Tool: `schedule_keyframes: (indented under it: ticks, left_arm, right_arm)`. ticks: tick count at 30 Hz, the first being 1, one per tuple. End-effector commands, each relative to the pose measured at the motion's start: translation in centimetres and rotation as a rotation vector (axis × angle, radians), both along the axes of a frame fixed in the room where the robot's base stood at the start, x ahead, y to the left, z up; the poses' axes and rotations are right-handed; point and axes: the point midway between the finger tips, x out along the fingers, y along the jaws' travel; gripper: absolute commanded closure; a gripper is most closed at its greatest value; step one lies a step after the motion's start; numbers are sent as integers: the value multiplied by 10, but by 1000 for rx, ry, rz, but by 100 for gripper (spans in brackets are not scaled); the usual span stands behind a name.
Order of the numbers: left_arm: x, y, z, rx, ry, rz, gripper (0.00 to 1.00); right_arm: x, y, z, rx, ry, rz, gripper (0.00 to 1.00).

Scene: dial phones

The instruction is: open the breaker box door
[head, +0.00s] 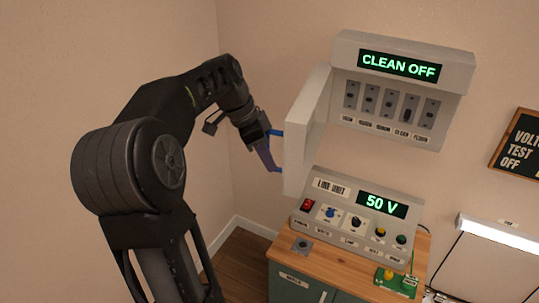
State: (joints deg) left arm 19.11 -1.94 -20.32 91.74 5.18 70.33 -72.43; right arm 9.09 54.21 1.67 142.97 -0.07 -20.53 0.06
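The grey breaker box (455,80) hangs on the back wall, with "CLEAN OFF" in green on its display. Its door (302,145) stands swung out to the left, and the row of switches inside is exposed. A blue piece that looks like the door's handle (277,132) juts from the door's left side. My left gripper (264,148) reaches in from the left and is at this handle, close beside the door. Its fingers are small and partly merge with the blue part, so I cannot tell whether they grip it. My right gripper is out of view.
Below the box, a sloped line unit (345,212) reading "50 V" stands on a wooden-topped cabinet (300,262). A green-and-yellow item (397,282) is at the cabinet's right front. A dark sign (516,145) and a lit lamp (500,233) are at right.

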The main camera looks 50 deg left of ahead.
Motion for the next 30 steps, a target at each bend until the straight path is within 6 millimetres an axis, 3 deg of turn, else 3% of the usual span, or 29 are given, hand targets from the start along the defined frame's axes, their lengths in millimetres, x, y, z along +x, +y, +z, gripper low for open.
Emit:
schedule_keyframes:
  ticks: [3,14,25,30]
  left_arm:
    - [2,-1,2,1,-5,-2,66]
    - [2,0,9,3,-12,-3,66]
    - [-17,11,62,3,-11,0,66]
    - [-23,14,75,3,-8,0,66]
  right_arm:
    - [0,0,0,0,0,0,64]
    - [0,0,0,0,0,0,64]
    - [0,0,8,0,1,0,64]
    - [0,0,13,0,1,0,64]
